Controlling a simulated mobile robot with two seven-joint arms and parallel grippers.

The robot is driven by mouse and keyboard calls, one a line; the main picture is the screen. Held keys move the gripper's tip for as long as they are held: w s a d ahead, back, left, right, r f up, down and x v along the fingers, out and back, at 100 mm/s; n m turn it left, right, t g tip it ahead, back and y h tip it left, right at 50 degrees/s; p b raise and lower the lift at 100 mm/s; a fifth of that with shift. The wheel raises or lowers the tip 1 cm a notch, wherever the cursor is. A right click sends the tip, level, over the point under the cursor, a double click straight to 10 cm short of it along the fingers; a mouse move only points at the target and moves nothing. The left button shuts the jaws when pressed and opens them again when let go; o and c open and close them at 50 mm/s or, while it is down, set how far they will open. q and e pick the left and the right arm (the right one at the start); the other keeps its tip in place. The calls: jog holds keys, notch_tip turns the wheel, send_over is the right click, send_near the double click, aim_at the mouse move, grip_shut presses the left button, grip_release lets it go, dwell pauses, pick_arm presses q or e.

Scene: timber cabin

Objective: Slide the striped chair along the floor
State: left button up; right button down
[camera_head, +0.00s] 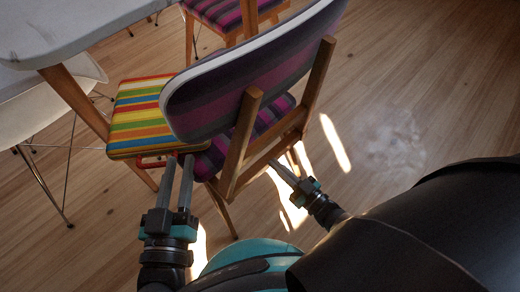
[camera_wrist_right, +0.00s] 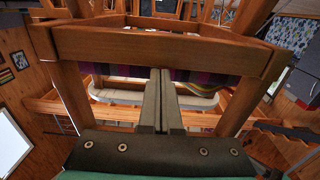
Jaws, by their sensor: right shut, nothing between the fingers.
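The purple-striped chair (camera_head: 245,75) stands in front of me with the back of its backrest toward me. Its wooden rear frame is nearest my grippers. My left gripper (camera_head: 180,158) is open, its two fingers apart, at the left edge of the seat; contact cannot be told. My right gripper (camera_head: 275,164) is shut and empty at the lower right of the chair's rear frame. In the right wrist view its fingers (camera_wrist_right: 160,72) lie together, pointing between the wooden uprights, with a crossbar (camera_wrist_right: 160,47) across the upper picture. Much of the seat is hidden behind the backrest.
A rainbow-striped seat (camera_head: 140,118) with a red edge piece is close on the left. A pale table (camera_head: 75,25) stands at upper left, with a white chair (camera_head: 40,112) below it. Another purple-striped chair (camera_head: 215,12) is behind. The wooden floor at right (camera_head: 430,90) is clear.

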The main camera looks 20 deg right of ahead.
aim_at(268, 160)
jog(key=x, duration=0.4)
jog(key=shift+a, duration=0.1)
jog(key=shift+s, duration=0.1)
jog(key=v, duration=1)
jog(key=shift+p, duration=0.3)
jog(key=shift+s+d, duration=0.1)
jog(key=shift+d, duration=0.15)
